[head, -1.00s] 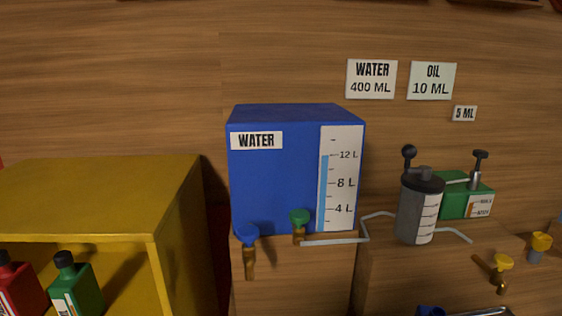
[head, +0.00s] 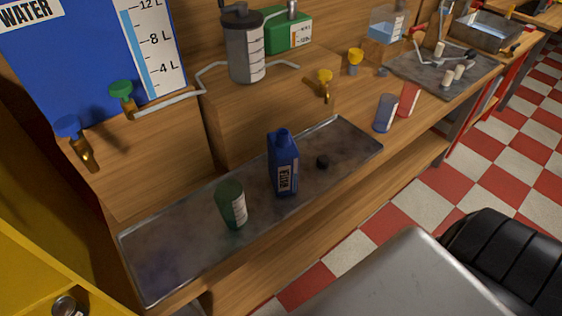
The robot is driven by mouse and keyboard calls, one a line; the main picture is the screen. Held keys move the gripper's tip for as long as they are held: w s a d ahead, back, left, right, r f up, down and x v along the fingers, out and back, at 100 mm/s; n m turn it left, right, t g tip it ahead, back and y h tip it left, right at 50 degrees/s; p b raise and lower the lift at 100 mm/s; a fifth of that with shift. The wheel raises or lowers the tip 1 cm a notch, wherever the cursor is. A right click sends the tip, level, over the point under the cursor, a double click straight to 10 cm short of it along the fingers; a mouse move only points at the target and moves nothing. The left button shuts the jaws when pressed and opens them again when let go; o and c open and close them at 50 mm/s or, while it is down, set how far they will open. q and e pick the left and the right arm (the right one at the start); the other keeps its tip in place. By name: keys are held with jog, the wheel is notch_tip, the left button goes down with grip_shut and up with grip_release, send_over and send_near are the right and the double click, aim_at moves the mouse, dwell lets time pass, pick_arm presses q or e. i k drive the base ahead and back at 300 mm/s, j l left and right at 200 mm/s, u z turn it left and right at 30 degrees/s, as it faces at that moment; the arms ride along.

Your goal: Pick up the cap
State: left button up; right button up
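A small black cap (head: 322,161) lies on the long metal tray (head: 170,250) in the head view. It is just right of a blue bottle (head: 284,165) with a white label, which stands upright on the tray. A green cup (head: 231,205) with a white scale stands to the left of the bottle. Neither of my grippers shows in this view.
Behind the tray are a grey pump canister (head: 242,50), a green container (head: 289,32), a blue water tank (head: 70,60) and brass taps. A blue cup (head: 385,113) and a red cup (head: 408,100) stand right of the tray. A yellow cabinet (head: 45,255) is at the lower left.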

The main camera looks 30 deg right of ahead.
aim_at(322, 162)
jog(key=l+z, duration=0.1)
jog(key=z, duration=0.35)
jog(key=i+z, duration=0.1)
jog(key=z, duration=0.35)
jog(key=i+l+z, duration=0.1)
jog(key=z, duration=0.35)
